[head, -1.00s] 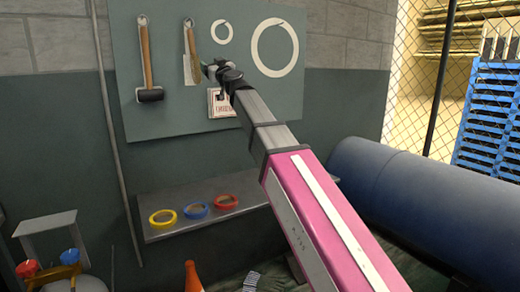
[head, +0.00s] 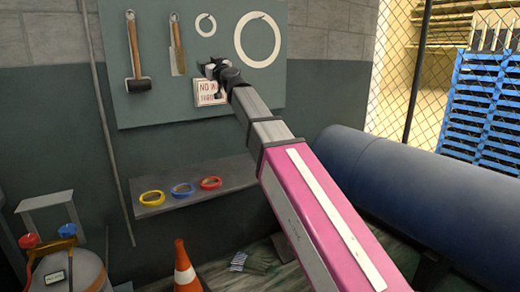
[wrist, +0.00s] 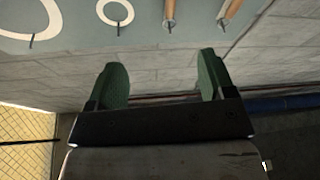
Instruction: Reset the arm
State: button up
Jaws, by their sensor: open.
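My arm reaches forward from the lower right in the head view. The fingers point toward the wall. The gap between the fingertips and the panel cannot be judged exactly.
A hammer (head: 134,55), a second wooden-handled tool (head: 177,45) and two white rings hang on the panel. A shelf (head: 225,174) holds coloured rings.

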jog(key=d+f+m+g+h, duration=0.1)
jog(key=d+f+g+h, duration=0.3)
jog(key=f, duration=1)
jog(key=s+d+f+m+g, duration=0.1)
jog(key=d+f, duration=0.5)
jog(key=f, duration=0.8)
jog(key=d+f+m+g+h, duration=0.1)
jog(key=d+f+g+h, duration=0.3)
jog(key=f, duration=1)
jog(key=s+d+f+m+g+h, duration=0.2)
jog(key=s+d+f+m+g, duration=0.1)
jog(key=s+d+f, duration=0.8)
jog(key=s+d+f+m+g+h, duration=0.3)
jog(key=s+d+f, duration=0.9)
jog(key=f, duration=0.6)
jog(key=shift+d+m+g, duration=0.5)
jog(key=shift+d+g, duration=0.15)
jog(key=shift+g, duration=0.55)
